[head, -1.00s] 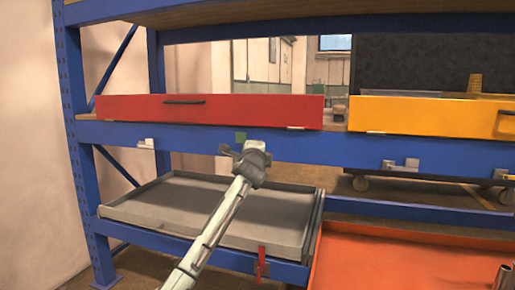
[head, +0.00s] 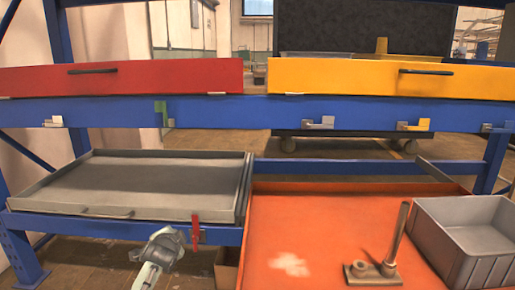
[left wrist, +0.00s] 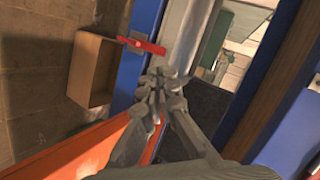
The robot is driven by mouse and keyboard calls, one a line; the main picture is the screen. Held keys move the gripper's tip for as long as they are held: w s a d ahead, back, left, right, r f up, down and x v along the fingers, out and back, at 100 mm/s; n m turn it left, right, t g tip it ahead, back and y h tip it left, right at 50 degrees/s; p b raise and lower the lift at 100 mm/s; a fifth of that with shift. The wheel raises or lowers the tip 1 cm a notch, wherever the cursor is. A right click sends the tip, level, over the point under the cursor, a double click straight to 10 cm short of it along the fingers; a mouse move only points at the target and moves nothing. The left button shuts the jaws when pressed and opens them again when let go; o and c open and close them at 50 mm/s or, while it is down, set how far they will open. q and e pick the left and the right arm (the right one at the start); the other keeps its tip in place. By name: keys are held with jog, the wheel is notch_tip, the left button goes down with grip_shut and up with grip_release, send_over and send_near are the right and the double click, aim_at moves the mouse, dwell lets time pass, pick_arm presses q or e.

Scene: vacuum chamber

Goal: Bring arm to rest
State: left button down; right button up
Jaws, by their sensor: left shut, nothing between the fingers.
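My left arm (head: 147,275) comes up from the bottom of the head view, left of the middle. Its left gripper (head: 165,240) is just below the front edge of the grey tray and left of a red latch (head: 196,232). In the left wrist view the gripper's fingers (left wrist: 158,82) are shut and empty, with a red latch (left wrist: 142,44) beyond them. I cannot tell how far the fingers are from the latch. My right gripper is not in view.
A blue rack (head: 235,113) holds a red drawer (head: 150,76), a yellow drawer (head: 350,76) and the grey tray (head: 90,208). An orange tray (head: 345,235) with a metal piece (head: 370,270) and a grey bin (head: 430,235) is at the right.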

pick_arm(q)
jog(key=s+a+f+n+g+h, duration=0.1)
jog(key=s+f+n+g, duration=0.2)
jog(key=s+f, duration=1.1)
jog(key=s+f+n+g, duration=0.4)
jog(key=s+f, duration=0.8)
jog(key=s, duration=0.4)
jog(key=s+f+n+g, duration=0.1)
jog(key=s+f, duration=0.1)
jog(key=s, duration=0.5)
jog(key=s+f+n+g, duration=0.1)
jog(key=s+f, duration=0.1)
jog(key=s, duration=0.5)
jog(key=shift+a+f+h, duration=0.2)
jog(key=shift+f+h, duration=0.05)
jog(key=shift+h, duration=0.05)
